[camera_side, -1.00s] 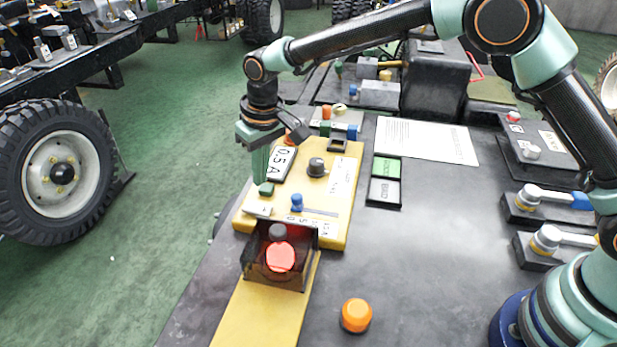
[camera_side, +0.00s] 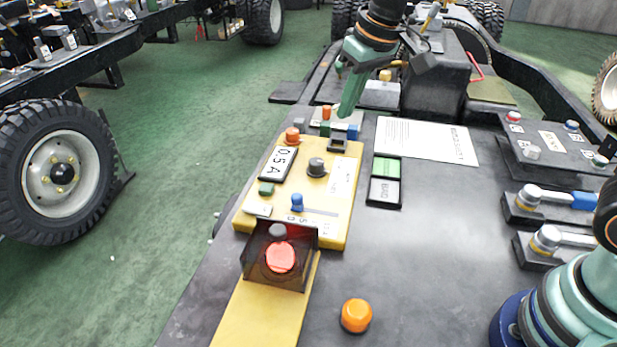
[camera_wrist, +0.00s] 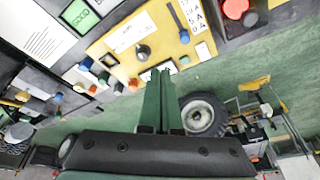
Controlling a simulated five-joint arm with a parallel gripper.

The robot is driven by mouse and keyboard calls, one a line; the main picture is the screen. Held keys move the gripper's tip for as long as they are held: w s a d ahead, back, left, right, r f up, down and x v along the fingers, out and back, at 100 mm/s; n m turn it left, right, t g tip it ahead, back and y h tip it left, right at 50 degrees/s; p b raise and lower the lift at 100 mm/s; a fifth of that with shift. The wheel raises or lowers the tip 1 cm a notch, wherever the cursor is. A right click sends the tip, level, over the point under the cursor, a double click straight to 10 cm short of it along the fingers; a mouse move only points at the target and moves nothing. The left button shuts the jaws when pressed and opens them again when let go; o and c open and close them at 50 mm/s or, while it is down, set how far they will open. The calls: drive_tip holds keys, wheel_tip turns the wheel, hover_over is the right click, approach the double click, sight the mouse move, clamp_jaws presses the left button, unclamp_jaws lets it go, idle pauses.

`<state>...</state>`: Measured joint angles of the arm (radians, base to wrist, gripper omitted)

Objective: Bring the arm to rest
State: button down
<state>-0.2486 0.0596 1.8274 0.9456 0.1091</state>
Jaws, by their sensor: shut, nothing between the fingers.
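My gripper (camera_side: 345,112) hangs in the air near the far end of the yellow control panel (camera_side: 337,221), its green fingers pointing down. The fingers are together and hold nothing. In the wrist view my gripper (camera_wrist: 160,74) shows the two green fingers side by side, with the panel (camera_wrist: 113,52) beyond their tips. I cannot tell the exact height above the panel. Most of my arm is out of the side view; part of it shows at the right edge.
The panel carries a 0.5 A display (camera_side: 279,163), a dark knob (camera_side: 317,167) and a blue lever (camera_side: 297,202). A red button (camera_side: 281,257) sits in a dark guard. An orange knob (camera_side: 356,315) stands in front.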

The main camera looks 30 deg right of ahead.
drive_tip(key=s+d+m+t, duration=0.1)
drive_tip(key=s+d+t, duration=0.1)
drive_tip(key=s+d, duration=0.8)
drive_tip(key=s, duration=0.4)
drive_tip(key=shift+d+r+m+h, duration=0.2)
drive_tip(key=shift+d+m+h, duration=0.1)
drive_tip(key=shift+d+h, duration=0.1)
